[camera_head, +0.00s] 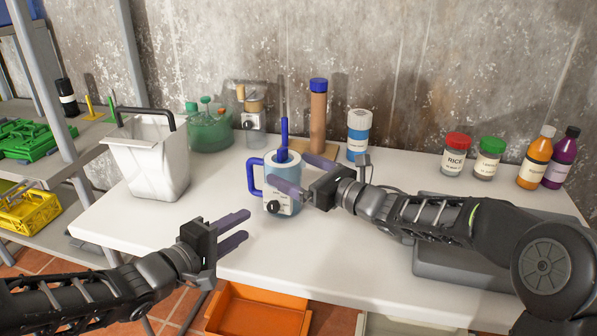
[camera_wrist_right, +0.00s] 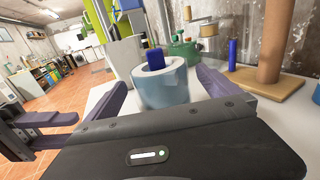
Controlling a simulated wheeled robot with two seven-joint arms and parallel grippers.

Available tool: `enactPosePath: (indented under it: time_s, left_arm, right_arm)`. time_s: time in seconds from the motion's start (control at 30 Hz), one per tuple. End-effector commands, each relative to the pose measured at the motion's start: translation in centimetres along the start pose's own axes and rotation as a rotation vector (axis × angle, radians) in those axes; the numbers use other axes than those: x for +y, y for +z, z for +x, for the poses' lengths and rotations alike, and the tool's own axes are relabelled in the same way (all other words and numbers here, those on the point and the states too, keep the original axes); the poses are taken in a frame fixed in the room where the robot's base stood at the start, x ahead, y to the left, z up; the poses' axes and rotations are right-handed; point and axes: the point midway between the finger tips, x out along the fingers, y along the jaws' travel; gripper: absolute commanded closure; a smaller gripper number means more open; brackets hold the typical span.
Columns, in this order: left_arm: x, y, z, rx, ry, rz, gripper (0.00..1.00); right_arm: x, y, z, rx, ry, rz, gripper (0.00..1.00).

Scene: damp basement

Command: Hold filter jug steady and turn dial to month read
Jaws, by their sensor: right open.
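The filter jug (camera_head: 284,173) stands upright on the white table, light blue with a blue handle on its left side and a blue piece at its top. A white label with a black dial (camera_head: 274,206) is on its front; the dial's reading is too small to make out. My right gripper (camera_head: 298,175) is open, with its purple fingers on either side of the jug; whether they touch it I cannot tell. The jug also shows between the fingers in the right wrist view (camera_wrist_right: 163,86). My left gripper (camera_head: 240,229) is open and empty, in front and left of the jug.
A white bin (camera_head: 150,165) with a dark handle stands left. A green container (camera_head: 210,132), a small dispenser (camera_head: 251,125), a brown post (camera_head: 318,120) and a blue bottle (camera_head: 358,136) stand behind. Jars and bottles (camera_head: 457,155) are at right. An orange crate (camera_head: 258,312) lies below the front edge.

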Motion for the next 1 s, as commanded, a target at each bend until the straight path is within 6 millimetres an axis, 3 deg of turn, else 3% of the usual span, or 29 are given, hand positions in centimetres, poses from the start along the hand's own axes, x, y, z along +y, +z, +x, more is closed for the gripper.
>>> enactPosePath:
  time_s: [0.5,0.87,1.0]
  left_arm:
    - [0.0,0.0,0.0,0.000,0.000,0.000,0.64]
    - [0.0,0.0,0.0,0.000,0.000,0.000,0.64]
    - [0.0,0.0,0.0,0.000,0.000,0.000,0.64]
  right_arm:
    - [0.1,0.0,6.6,-0.001,0.001,0.000,0.00]
    - [0.0,0.0,7.0,0.000,-0.001,0.000,0.01]
    - [0.0,0.0,7.0,-0.001,-0.001,0.000,0.12]
